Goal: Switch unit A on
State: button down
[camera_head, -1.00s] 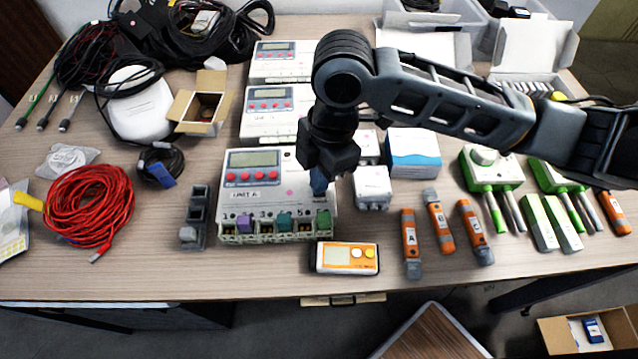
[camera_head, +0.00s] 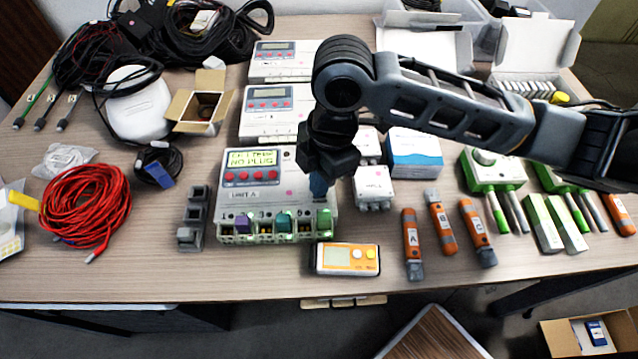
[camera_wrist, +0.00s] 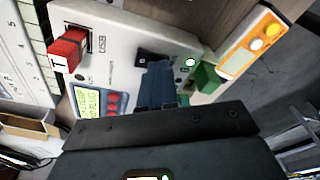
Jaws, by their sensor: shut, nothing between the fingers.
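Unit A (camera_head: 262,195) is a white box labelled "UNIT A" at the front middle of the table. Its display (camera_head: 251,158) is lit yellow-green with dark text; the second line appears to read "NO PLUG". Purple, teal and green plugs sit along its front edge, with small green lights there. My gripper (camera_head: 318,186) is shut and empty, its blue fingers at the unit's right part. In the wrist view the fingers (camera_wrist: 157,86) lie by a black switch (camera_wrist: 148,58), partly hidden; contact cannot be told. A green light (camera_wrist: 190,62) glows near it.
An orange-and-white meter (camera_head: 345,258) lies just in front of the unit. A grey slotted holder (camera_head: 194,215) stands to its left, small white boxes (camera_head: 373,187) to its right. Two similar units (camera_head: 270,110) stand behind. Orange tools (camera_head: 411,240) lie to the right.

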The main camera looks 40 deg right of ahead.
notch_tip(320, 180, up, 7)
jog(key=p, duration=0.5)
dwell(0.4)
dwell(0.4)
